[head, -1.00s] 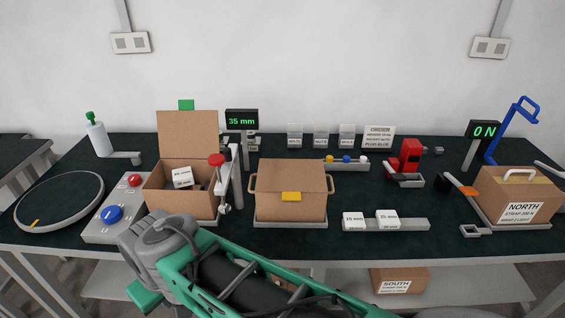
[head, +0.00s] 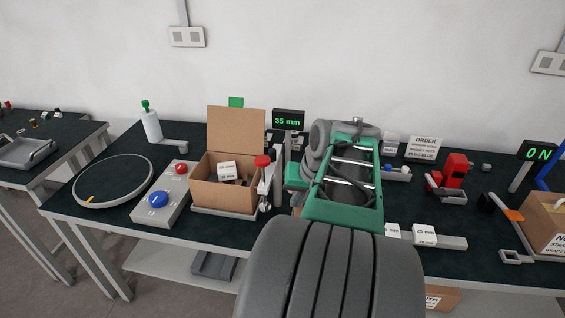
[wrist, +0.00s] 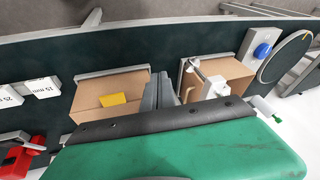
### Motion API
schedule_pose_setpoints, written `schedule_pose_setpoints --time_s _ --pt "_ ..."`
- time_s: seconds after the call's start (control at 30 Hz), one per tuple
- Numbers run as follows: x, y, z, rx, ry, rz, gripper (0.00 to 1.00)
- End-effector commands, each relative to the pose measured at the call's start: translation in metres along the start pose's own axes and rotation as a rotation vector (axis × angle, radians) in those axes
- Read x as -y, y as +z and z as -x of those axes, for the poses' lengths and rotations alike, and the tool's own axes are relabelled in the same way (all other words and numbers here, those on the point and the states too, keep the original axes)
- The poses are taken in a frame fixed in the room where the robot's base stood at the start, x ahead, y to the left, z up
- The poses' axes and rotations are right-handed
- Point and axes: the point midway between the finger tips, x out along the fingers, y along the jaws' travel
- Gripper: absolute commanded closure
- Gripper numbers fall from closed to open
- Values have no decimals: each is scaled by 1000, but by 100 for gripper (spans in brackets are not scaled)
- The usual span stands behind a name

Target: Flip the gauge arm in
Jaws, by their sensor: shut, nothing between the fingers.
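The gauge stands at the right side of the open carton (head: 213,190). It has a grey upright post (head: 278,168), a red knob (head: 262,161) and a display (head: 289,121) reading 35 mm. In the wrist view, pale gauge parts (wrist: 216,86) show at the open carton's edge. I cannot tell the gauge arm's exact position. My gripper (wrist: 160,84) is shut and empty in the wrist view, between the open carton and the carton with a yellow tab (wrist: 112,99). My arm hides the fingers and most of that second carton in the head view.
Left of the open carton are a control box with a blue button (head: 158,199) and a round turntable (head: 113,181). White labelled blocks (head: 424,234), a red device (head: 456,170) and an order sign (head: 424,147) are to the right. A white bottle (head: 151,124) stands at the back left.

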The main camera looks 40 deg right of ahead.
Motion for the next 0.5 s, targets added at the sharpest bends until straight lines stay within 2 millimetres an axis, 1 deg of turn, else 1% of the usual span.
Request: schedule_pose_setpoints --time_s 0.03,0.07,0.1,0.2,0.3,0.5 --pt "-18 -31 28 -59 -41 -59 100" --pt "-21 -43 40 -85 -72 -74 100" --pt "-22 -55 54 -111 -109 -86 100" --pt "-24 -70 79 -151 -168 -98 100" --pt "-23 -74 89 -163 -193 -99 100" --pt "-22 -74 90 -163 -196 -97 100"
